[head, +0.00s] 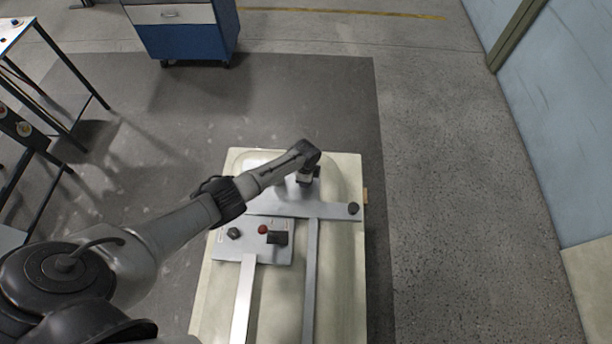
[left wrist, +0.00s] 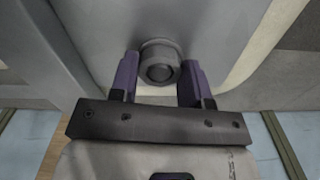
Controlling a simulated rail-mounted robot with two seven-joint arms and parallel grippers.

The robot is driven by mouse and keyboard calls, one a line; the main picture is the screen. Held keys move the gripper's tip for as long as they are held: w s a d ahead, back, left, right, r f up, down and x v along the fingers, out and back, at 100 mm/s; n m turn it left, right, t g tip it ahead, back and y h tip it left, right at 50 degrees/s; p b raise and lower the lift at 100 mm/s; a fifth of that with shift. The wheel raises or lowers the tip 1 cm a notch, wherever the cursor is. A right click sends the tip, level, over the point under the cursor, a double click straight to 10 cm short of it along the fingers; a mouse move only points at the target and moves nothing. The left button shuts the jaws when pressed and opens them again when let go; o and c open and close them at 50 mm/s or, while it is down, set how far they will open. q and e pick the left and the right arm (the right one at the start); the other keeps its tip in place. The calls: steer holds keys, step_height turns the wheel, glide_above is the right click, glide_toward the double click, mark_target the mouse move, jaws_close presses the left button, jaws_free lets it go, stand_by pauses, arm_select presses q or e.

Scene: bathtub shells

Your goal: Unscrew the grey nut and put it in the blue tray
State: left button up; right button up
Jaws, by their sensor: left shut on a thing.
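The grey nut (left wrist: 158,72), a short round piece with a dark hole in its middle, sits against a pale grey surface in the left wrist view. My left gripper (left wrist: 157,80) has its two purple fingers shut on either side of it. In the head view my left gripper (head: 307,180) is at the far part of the pale tub shell (head: 338,290), and the nut is hidden beneath it. I see no blue tray in either view. My right gripper is not in view.
Grey metal plates (head: 222,251) and bars lie across the shell. A blue cabinet (head: 190,40) stands at the back. Floor to the right is clear.

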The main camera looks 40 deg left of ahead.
arm_select(q)
steer(key=n, duration=0.3)
steer(key=shift+r+p, duration=0.1)
steer(key=shift+p, duration=0.25)
steer(key=n, duration=0.3)
steer(key=o, duration=1.1)
steer(key=shift+c, duration=1)
steer(key=m+b, duration=0.1)
steer(key=m, duration=0.5)
steer(key=shift+f, duration=0.2)
steer(key=m+b, duration=0.1)
steer(key=m, duration=0.3)
steer(key=shift+m, duration=0.4)
steer(key=shift+r+m, duration=0.1)
steer(key=shift+m, duration=1.1)
